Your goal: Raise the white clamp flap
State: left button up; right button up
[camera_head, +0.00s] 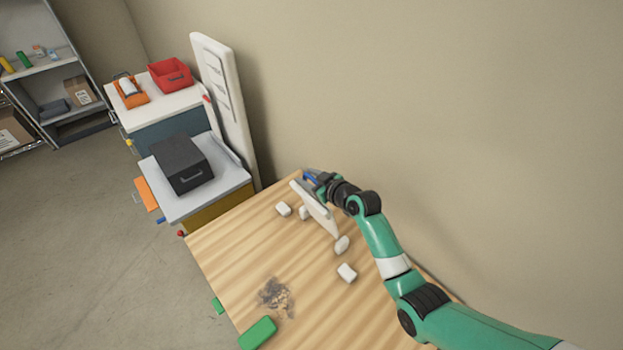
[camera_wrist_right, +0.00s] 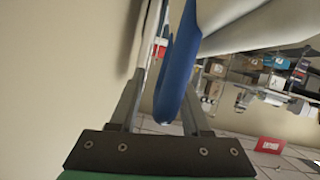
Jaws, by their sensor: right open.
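The white clamp flap (camera_head: 318,212) is a narrow white plate at the back edge of the wooden table, standing steeply tilted. Its blue part (camera_head: 309,178) is at its upper end. My right gripper (camera_head: 313,181) is at that upper end, coming from the right. In the right wrist view, the blue part (camera_wrist_right: 178,75) is between the two open fingers, with a white surface (camera_wrist_right: 240,22) beside it. I cannot tell whether a finger touches it. My left gripper is out of view.
White blocks (camera_head: 347,272) surround the flap's foot on the wooden table (camera_head: 235,240). A green block (camera_head: 258,333) and a dark smudge (camera_head: 276,297) are at the front. A bench with a black box (camera_head: 182,163) stands to the left. The wall is close behind.

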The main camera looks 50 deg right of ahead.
jog(key=p+v, duration=0.1)
jog(key=v, duration=0.2)
jog(key=p+v, duration=0.1)
jog(key=v, duration=0.3)
jog(key=p+v, duration=0.2)
jog(key=v, duration=0.1)
jog(key=shift+s+r, duration=0.15)
jog(key=shift+r, duration=0.2)
jog(key=shift+s+a, duration=0.15)
jog(key=shift+s, duration=0.45)
jog(key=shift+w+a, duration=0.1)
